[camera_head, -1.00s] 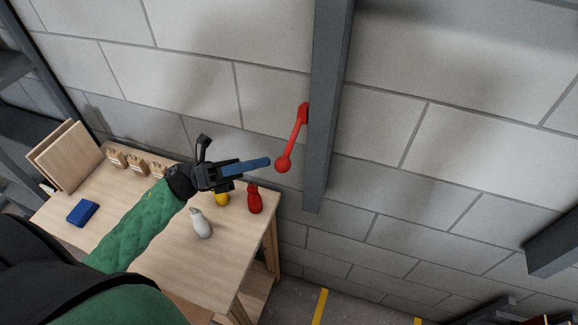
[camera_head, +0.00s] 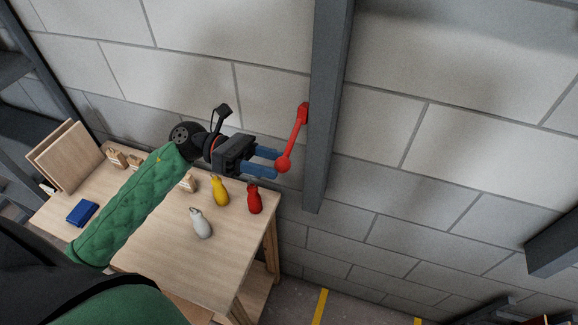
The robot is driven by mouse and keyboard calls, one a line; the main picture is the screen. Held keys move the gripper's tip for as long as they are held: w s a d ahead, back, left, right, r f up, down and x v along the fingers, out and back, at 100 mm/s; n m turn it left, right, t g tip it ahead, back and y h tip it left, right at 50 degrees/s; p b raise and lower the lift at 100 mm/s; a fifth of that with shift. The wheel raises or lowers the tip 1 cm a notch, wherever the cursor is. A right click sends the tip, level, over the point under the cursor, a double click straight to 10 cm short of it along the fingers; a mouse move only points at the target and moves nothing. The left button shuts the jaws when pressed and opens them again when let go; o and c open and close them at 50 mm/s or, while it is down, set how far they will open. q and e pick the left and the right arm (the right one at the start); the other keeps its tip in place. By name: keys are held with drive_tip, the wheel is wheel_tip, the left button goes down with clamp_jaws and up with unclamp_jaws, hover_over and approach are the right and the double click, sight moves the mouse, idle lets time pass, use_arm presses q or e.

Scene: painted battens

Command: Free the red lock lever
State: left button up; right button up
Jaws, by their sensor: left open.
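The red lock lever (camera_head: 294,139) is fixed to the side of a grey steel post (camera_head: 327,110). Its arm slants down and to the left and ends in a round red knob (camera_head: 283,164). My left gripper (camera_head: 270,162) is open, with two blue fingers pointing right. The fingertips are right at the knob, one above and one below it in the picture. I cannot tell whether they touch it. My right gripper is not in view.
Below the gripper stands a wooden table (camera_head: 215,265) with a red bottle (camera_head: 254,199), a yellow bottle (camera_head: 219,191), a white bottle (camera_head: 200,223) and a blue box (camera_head: 82,213). Wooden boards (camera_head: 66,158) lean at its far left.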

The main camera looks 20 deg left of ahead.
sight(289, 168)
use_arm(q)
drive_tip(key=shift+d, duration=2.1)
drive_tip(key=shift+r, duration=0.1)
clamp_jaws()
